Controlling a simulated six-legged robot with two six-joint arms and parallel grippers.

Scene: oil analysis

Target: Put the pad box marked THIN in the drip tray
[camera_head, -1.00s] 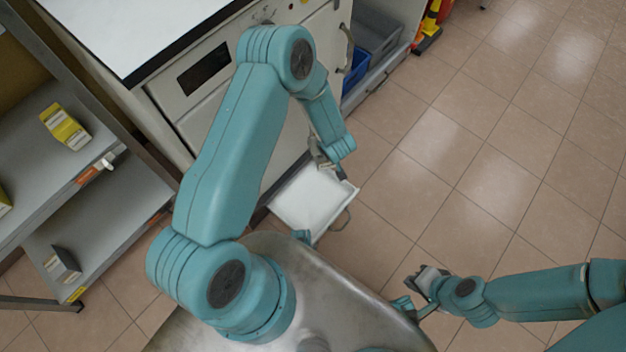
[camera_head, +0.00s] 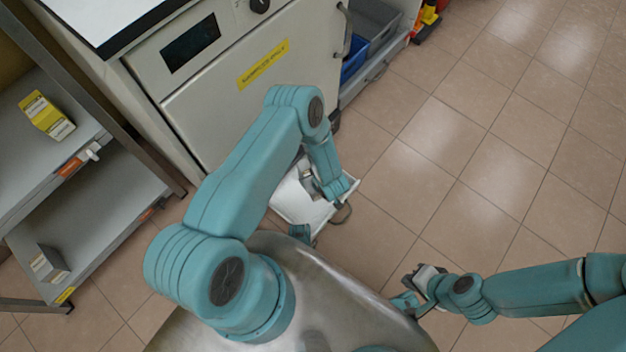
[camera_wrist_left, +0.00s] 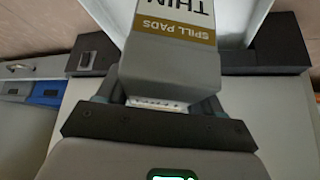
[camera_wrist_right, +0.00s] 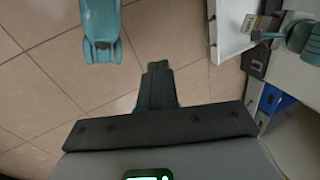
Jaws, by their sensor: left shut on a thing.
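The grey pad box (camera_wrist_left: 172,60) shows a gold band reading SPILL PADS and the word THIN in the left wrist view. My left gripper (camera_head: 312,186) is shut on it, with a finger at each side. The white drip tray (camera_head: 288,204) lies under my left gripper in the head view, partly hidden by the arm. The right wrist view shows the box (camera_wrist_right: 254,24) at the tray (camera_wrist_right: 230,38); I cannot tell whether it touches the tray floor. My right gripper (camera_wrist_right: 157,68) is shut and empty, away from the tray.
A white cabinet (camera_head: 225,100) with a yellow label stands behind the tray. Shelves at left hold a yellow box (camera_head: 46,115) and a grey box (camera_head: 48,264). A blue bin (camera_head: 353,64) sits beyond the cabinet.

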